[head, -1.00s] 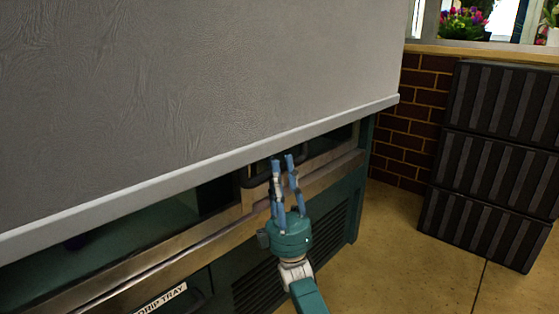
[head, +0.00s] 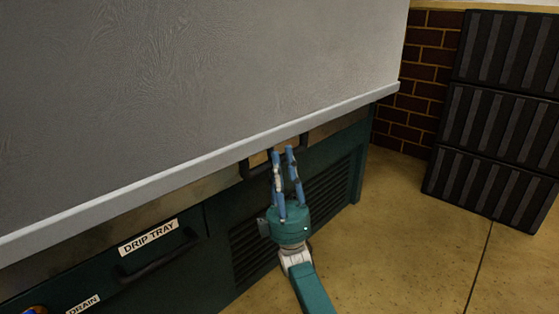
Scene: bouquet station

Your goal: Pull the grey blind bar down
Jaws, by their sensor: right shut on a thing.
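The grey blind (head: 190,90) hangs across the upper left of the head view. Its pale grey bottom bar (head: 190,178) runs slanting from the lower left up to the right. A dark loop handle (head: 246,169) hangs below the bar. My right gripper (head: 282,152) reaches up from below, with its blue fingers shut on this handle. The fingers hide part of the handle. My left gripper is not in view.
Below the bar is a dark green cabinet with a metal edge, a drip tray label (head: 149,237), a drawer handle (head: 160,258) and a slatted vent (head: 320,195). Stacked black crates (head: 495,110) stand at the right by a brick wall. The floor (head: 410,240) between is clear.

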